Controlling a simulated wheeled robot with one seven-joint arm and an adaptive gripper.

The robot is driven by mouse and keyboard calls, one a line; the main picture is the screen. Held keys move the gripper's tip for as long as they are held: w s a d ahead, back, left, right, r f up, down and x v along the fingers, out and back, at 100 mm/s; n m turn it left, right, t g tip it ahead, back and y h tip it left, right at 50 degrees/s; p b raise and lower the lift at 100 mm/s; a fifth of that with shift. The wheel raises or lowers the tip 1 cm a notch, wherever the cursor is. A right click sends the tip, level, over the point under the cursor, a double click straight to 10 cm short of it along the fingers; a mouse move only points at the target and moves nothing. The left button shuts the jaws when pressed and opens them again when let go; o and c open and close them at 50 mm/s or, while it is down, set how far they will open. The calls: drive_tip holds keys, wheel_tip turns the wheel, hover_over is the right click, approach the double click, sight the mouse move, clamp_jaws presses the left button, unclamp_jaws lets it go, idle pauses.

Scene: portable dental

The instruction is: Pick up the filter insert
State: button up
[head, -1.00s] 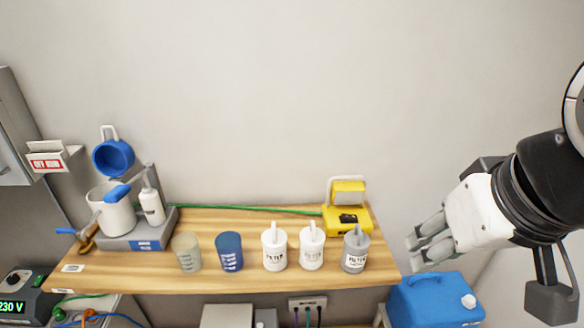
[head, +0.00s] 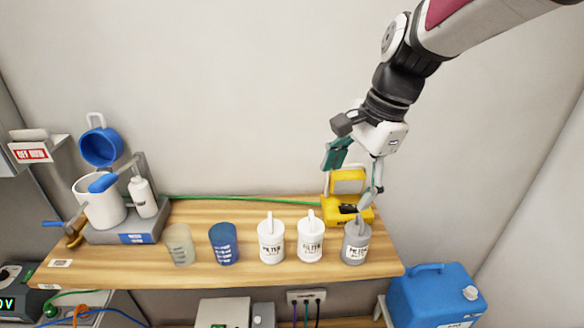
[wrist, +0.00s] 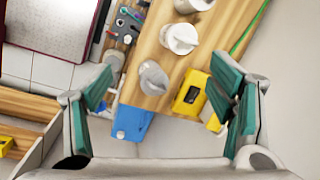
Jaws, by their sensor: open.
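Three lidded canisters with upright handles and filter labels stand in a row on the wooden shelf: a white one (head: 271,243) on the left, a white one (head: 310,242) in the middle and a grey one (head: 356,246) on the right. I cannot tell which is the filter insert.
The yellow device (head: 346,208) stands close behind the grey canister, with a green cable running left. A blue cup (head: 224,246) and a clear beaker (head: 179,246) stand left of the canisters. A blue jug (head: 435,295) sits below the shelf's right end.

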sight(309, 226)
drive_tip(key=w+a+f+m, duration=0.1)
drive_tip(key=w+f, duration=0.1)
drive_tip(key=f, duration=0.2)
drive_tip(key=w+a+f+m, duration=0.2)
drive_tip(key=f, duration=0.3)
drive_tip(key=w+a+f+m+g, duration=0.1)
drive_tip(key=w+f, duration=0.1)
drive_tip(key=f, duration=0.3)
drive_tip(key=shift+w+a+f+m+b, duration=0.1)
drive_tip(key=shift+w+a+m+b, duration=0.2)
drive_tip(key=shift+b, duration=0.1)
drive_tip(key=shift+x, duration=2.95)
drive_tip(key=shift+w, duration=0.15)
drive_tip(key=c, duration=1.4)
